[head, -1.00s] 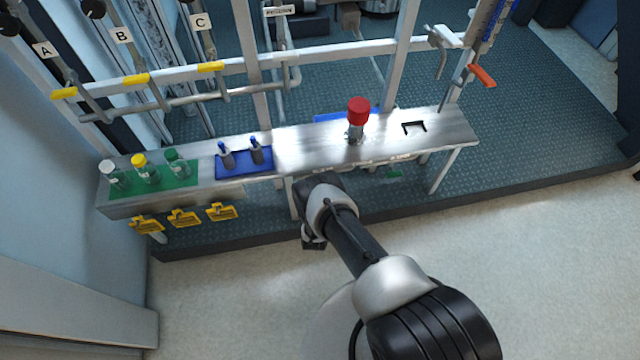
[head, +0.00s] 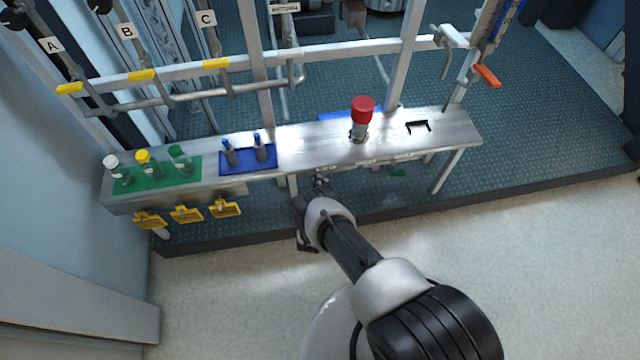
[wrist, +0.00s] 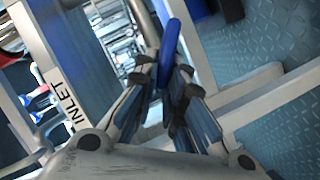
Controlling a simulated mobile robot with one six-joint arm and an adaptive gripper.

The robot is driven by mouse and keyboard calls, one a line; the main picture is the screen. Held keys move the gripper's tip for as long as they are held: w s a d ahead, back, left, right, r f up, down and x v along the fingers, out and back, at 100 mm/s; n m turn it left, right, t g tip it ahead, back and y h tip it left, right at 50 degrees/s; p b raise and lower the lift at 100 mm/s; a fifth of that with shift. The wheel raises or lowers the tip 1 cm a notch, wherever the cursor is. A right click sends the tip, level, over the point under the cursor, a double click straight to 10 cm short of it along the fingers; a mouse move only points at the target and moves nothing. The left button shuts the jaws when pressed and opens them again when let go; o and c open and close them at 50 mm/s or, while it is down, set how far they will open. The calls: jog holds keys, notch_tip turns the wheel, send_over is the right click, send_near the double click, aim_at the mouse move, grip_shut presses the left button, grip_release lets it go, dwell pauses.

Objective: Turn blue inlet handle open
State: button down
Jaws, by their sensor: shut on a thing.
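The blue inlet handle (wrist: 170,48) shows in the wrist view as a long blue bar beside a grey pipe. My gripper (wrist: 163,88) has its two fingers closed around the near end of this handle. An INLET label (wrist: 62,100) is on the white post to the left of the fingers. In the head view my gripper (head: 320,184) is low at the front edge of the metal bench (head: 320,150). The blue handle cannot be made out there.
On the bench stand a red-capped vessel (head: 361,118), a blue rack (head: 233,168) and a green mat (head: 190,176) with several bottles. Yellow clips (head: 187,214) hang from the bench front. An orange handle (head: 486,75) is at the right. The pale floor in front is clear.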

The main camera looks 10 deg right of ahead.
jog(key=c, duration=1.7)
grip_release()
jog(key=shift+o, duration=0.2)
jog(key=v, duration=1.2)
